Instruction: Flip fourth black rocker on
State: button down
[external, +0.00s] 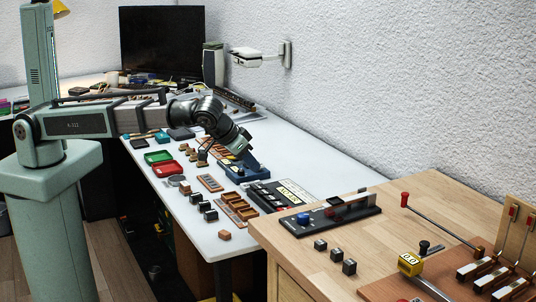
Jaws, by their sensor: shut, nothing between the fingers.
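A dark panel (280,194) with a pale strip and small dark parts lies near the right edge of the white table. The black rockers are too small to tell apart, so I cannot tell which is the fourth or how it is set. My gripper (240,153) is shut and empty, pointing down above a blue device (246,171). It is to the left of and behind the dark panel. Its fingertips are small and partly hidden against the blue device, and I cannot tell whether they touch it.
Green (158,157) and red (168,169) trays, wooden trays (238,208) and several dark cubes (205,206) lie on the white table (215,246). The wooden bench (400,223) holds a black board (331,215) with a blue knob and handle. The wall rises behind.

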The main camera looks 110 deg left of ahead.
jog(key=shift+a+r, duration=0.2)
send_over(276, 203)
jog(key=d, duration=0.1)
jog(key=f, duration=0.5)
jog(key=s+f, duration=0.1)
jog(key=f, duration=0.2)
jog(key=shift+f, duration=0.2)
jog(key=shift+s+d+f, duration=0.15)
jog(key=shift+f, duration=0.35)
jog(key=shift+s+d+f, duration=0.1)
jog(key=shift+f, duration=0.4)
jog(key=shift+d+f, duration=0.1)
jog(key=shift+f, duration=0.75)
jog(key=shift+s, duration=0.1)
